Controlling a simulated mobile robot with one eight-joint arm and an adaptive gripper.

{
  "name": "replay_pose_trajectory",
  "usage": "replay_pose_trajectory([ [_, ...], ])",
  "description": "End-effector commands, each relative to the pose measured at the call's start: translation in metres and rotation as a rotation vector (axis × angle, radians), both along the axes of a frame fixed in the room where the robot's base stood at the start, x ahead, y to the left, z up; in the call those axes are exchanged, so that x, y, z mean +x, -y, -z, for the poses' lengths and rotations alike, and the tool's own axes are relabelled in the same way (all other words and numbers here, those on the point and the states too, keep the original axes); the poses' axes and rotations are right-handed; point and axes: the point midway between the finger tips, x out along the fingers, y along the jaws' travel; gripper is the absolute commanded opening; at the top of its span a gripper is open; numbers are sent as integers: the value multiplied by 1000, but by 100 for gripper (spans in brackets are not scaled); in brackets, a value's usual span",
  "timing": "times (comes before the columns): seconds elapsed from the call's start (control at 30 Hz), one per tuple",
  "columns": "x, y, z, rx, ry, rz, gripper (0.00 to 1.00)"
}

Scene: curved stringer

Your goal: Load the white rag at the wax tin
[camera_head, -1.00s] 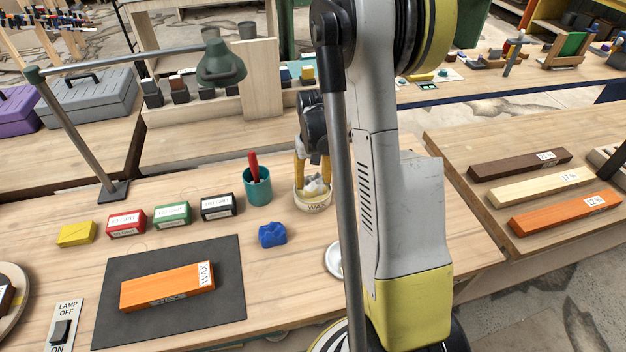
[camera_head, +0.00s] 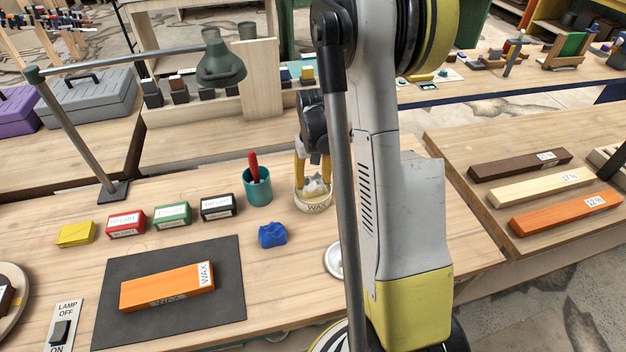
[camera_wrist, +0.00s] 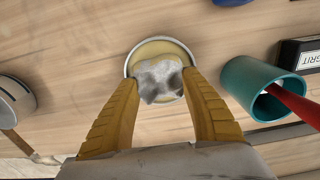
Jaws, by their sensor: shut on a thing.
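The wax tin (camera_head: 314,203) stands on the workbench, a round tin with a light wall and a "WAX" label. In the wrist view its rim and yellowish wax (camera_wrist: 159,48) show from above. The white rag (camera_head: 316,188), with grey patches in the wrist view (camera_wrist: 158,80), is bunched between my fingertips at the tin's mouth. My gripper (camera_wrist: 160,88), with yellow fingers, points down and is shut on the rag. It also shows in the head view (camera_head: 313,172). The rag covers part of the wax; whether it presses on it I cannot tell.
A teal cup (camera_head: 257,187) with a red-handled tool stands close left of the tin. A blue crumpled cloth (camera_head: 272,235) lies in front. Several grit boxes (camera_head: 172,214) line the left. An orange bar (camera_head: 167,287) marked WAX lies on a dark mat (camera_head: 225,306).

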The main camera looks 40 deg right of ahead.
Motion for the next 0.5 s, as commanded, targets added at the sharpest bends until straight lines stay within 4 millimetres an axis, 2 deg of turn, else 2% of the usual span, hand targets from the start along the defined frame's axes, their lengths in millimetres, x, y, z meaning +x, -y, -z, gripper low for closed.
replay_pose_trajectory([
  [0.5, 0, 0, -47, 0, 0, 0, 26],
])
